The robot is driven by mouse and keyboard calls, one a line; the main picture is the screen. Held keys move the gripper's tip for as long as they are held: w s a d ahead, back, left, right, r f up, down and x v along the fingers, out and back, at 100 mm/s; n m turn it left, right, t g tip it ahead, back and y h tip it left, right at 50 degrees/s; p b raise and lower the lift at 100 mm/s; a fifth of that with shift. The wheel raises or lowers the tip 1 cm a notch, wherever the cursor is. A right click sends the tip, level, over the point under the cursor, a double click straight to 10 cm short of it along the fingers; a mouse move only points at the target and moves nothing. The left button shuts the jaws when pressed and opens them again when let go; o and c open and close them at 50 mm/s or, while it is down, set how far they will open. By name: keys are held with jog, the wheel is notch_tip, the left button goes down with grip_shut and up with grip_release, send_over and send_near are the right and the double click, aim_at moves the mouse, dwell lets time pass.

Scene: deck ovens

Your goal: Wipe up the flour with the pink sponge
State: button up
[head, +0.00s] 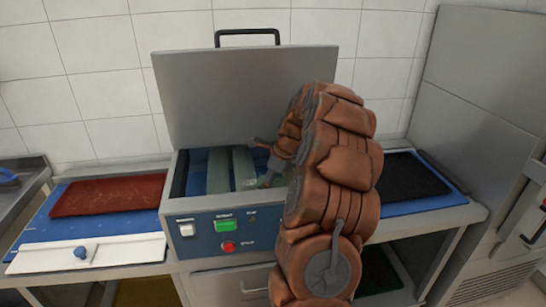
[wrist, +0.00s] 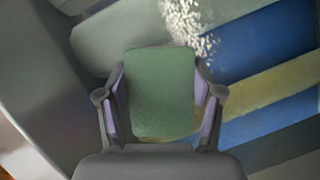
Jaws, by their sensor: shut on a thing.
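My gripper (wrist: 160,95) is shut on a green sponge (wrist: 160,88), held between its two fingers in the wrist view. The sponge looks green, not pink. White crumbly flour (wrist: 188,22) lies just beyond the sponge, up and to the right, over a pale bar and the blue surface. In the head view my gripper (head: 277,158) reaches into the open machine (head: 222,232), near the right of its well. My arm hides part of the well there, and the sponge is hard to make out. I cannot tell whether the sponge touches the surface.
The machine's grey lid (head: 235,95) stands raised behind the well. Pale bars (head: 243,168) cross the well. A red slab (head: 108,195) and a white guide with a blue knob (head: 85,252) lie left. A black slab (head: 412,180) lies right, beside a steel cabinet (head: 490,110).

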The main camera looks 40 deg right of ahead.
jog(key=shift+s+d, duration=0.2)
jog(key=shift+d, duration=0.25)
jog(key=shift+s+d+r, duration=0.1)
jog(key=shift+s+r, duration=0.05)
jog(key=shift+r, duration=0.15)
notch_tip(320, 180, up, 2)
jog(key=shift+r+p, duration=0.15)
jog(key=shift+p, duration=0.4)
jog(key=shift+r+p, duration=1)
jog(key=shift+r, duration=1.5)
jog(key=shift+r, duration=0.15)
